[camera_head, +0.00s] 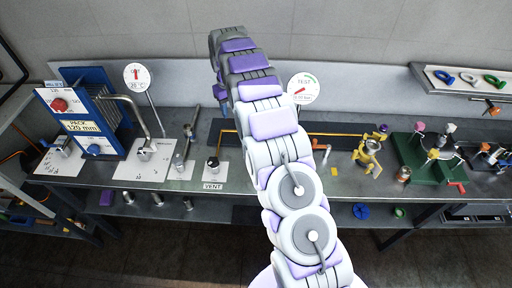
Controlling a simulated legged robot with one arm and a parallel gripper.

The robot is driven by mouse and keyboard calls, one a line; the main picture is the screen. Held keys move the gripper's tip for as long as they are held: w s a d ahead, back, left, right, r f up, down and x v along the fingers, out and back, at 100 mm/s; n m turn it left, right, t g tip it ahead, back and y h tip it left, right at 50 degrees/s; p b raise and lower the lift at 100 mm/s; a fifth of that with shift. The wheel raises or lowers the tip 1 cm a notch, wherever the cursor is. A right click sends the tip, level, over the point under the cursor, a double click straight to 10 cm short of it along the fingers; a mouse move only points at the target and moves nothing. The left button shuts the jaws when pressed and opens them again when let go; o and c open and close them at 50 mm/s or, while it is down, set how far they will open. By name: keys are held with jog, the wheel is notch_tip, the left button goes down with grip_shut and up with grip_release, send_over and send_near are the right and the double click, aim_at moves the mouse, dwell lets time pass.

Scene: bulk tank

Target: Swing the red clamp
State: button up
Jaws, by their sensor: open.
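Two small red things are at the right, and I cannot tell for sure which one is the red clamp. A red piece with a dark part (492,109) sits against the wall just below the shelf, near the right edge. A red lever-like piece (458,187) sticks out at the front right of the green base on the bench. My arm rises through the middle of the view and bends over at the top left. My gripper (222,108) hangs down there, partly hidden by my own arm, over the back of the bench. It is open and well left of both red things.
A wall shelf (430,76) holds blue, white and green clamp-like rings. The green base (412,160) carries several fittings. A yellow-and-brass fitting (370,155) stands left of it. A blue plate pack (85,110), gauges and valves fill the left. A lower shelf runs beneath the bench.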

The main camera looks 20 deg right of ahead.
notch_tip(320, 180, up, 19)
jog(key=p, duration=0.8)
jog(key=shift+w+a+f, duration=0.15)
jog(key=shift+w, duration=0.15)
dwell(0.6)
dwell(0.6)
